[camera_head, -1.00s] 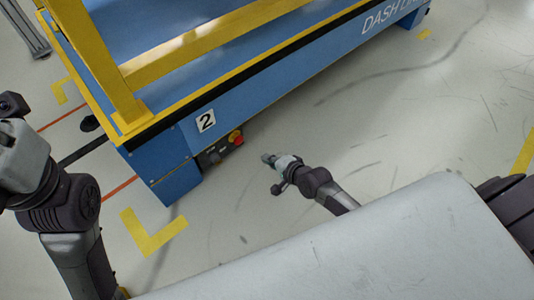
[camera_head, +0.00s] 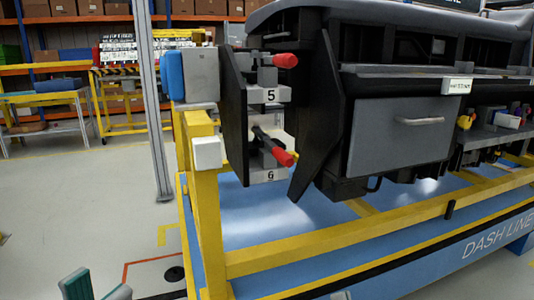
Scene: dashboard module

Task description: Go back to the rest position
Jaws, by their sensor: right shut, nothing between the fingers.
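My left gripper (camera_head: 97,289) shows at the bottom left edge, with its two greenish fingertips apart and nothing between them. Its arm is below the picture. Only a small tip of my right gripper (camera_head: 341,295) shows at the bottom edge, in front of the blue base of the dash line stand; it is shut and empty. Both grippers are apart from the stand.
The yellow frame (camera_head: 207,205) on the blue base (camera_head: 215,195) carries the dark dashboard module (camera_head: 400,135). Red-handled clamps (camera_head: 284,61) sit at its left end. A grey post (camera_head: 153,110) stands left. Open floor (camera_head: 70,210) lies at left; shelves stand behind.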

